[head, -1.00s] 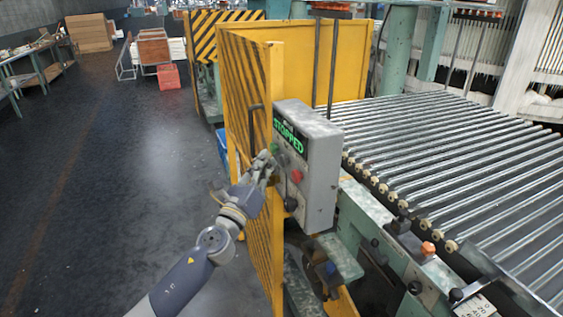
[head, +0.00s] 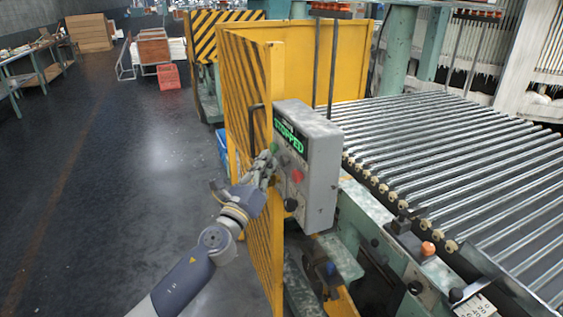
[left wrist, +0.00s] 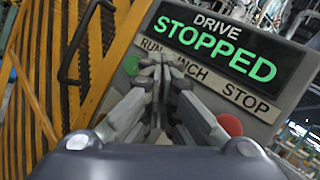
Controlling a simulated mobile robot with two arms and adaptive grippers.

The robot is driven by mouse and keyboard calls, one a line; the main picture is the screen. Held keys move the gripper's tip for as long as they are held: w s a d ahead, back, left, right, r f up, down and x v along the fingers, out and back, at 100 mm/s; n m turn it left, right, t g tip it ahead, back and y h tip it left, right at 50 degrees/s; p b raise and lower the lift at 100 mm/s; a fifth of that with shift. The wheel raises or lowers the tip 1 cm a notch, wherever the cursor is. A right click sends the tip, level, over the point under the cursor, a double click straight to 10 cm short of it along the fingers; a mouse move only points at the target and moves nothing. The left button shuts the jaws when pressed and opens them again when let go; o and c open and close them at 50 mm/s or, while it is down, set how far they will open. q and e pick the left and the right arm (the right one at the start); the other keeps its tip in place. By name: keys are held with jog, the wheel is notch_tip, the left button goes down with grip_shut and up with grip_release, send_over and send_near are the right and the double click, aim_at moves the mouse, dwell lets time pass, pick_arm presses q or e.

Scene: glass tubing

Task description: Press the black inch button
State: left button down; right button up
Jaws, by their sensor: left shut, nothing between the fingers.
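The grey control box (head: 322,165) stands beside the yellow guard, with a lit green STOPPED display (head: 289,134). In the left wrist view, the label strip (left wrist: 205,78) reads RUN, INCH, STOP. The green button (left wrist: 131,65) is under RUN and the red button (left wrist: 230,124) under STOP; the red one also shows in the head view (head: 297,175). The black inch button is hidden behind my fingers, below the INCH label. My left gripper (left wrist: 160,64) is shut and empty, its fingertips in front of the panel between green and red; contact cannot be told. My right gripper is not in view.
A black knob (head: 290,204) sits low on the box. The striped yellow guard (head: 248,110) stands close behind my left gripper. A roller conveyor (head: 460,160) fills the right side. The floor at left is clear.

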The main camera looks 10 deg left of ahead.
pick_arm(q)
jog(key=shift+w+d, duration=0.15)
jog(key=shift+d, duration=0.1)
